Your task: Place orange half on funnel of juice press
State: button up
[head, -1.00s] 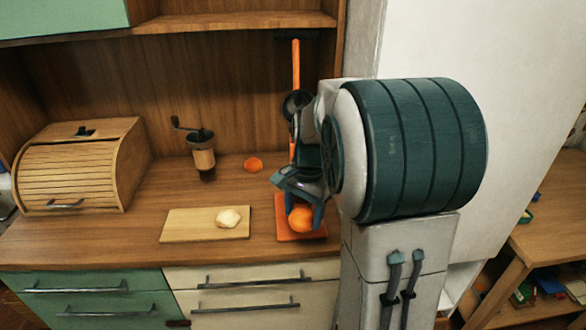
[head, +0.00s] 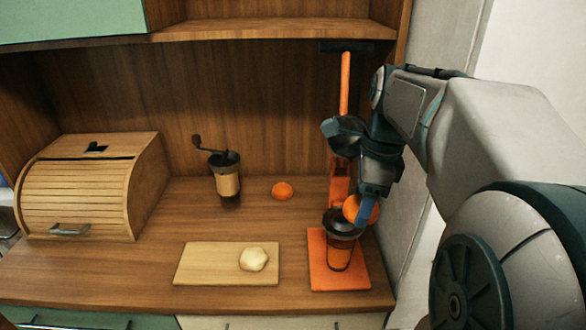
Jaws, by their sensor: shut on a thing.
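The juice press has an orange base plate (head: 318,278), an orange upright post (head: 344,85) and a dark lever on top. Its dark funnel (head: 338,226) sits above a cup (head: 339,256) on the base. My gripper (head: 366,210) is shut on an orange half (head: 351,209), holding it just above and slightly right of the funnel. Whether the held half touches the funnel rim I cannot tell. Another orange half (head: 282,190) lies on the counter left of the press. My arm comes in from the right and hides part of the press post.
A cutting board (head: 205,265) with a pale dough-like lump (head: 253,259) lies left of the press. A coffee grinder (head: 227,180) and a wooden bread box (head: 85,190) stand further left. A shelf (head: 260,30) overhangs the back; a wall is close on the right.

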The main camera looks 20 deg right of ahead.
send_over(342, 222)
jog(key=f, duration=0.3)
jog(key=shift+s+d+f, duration=0.1)
jog(key=shift+d+f, duration=0.15)
jog(key=shift+f, duration=2)
jog(key=shift+f, duration=0.15)
jog(key=o, duration=1)
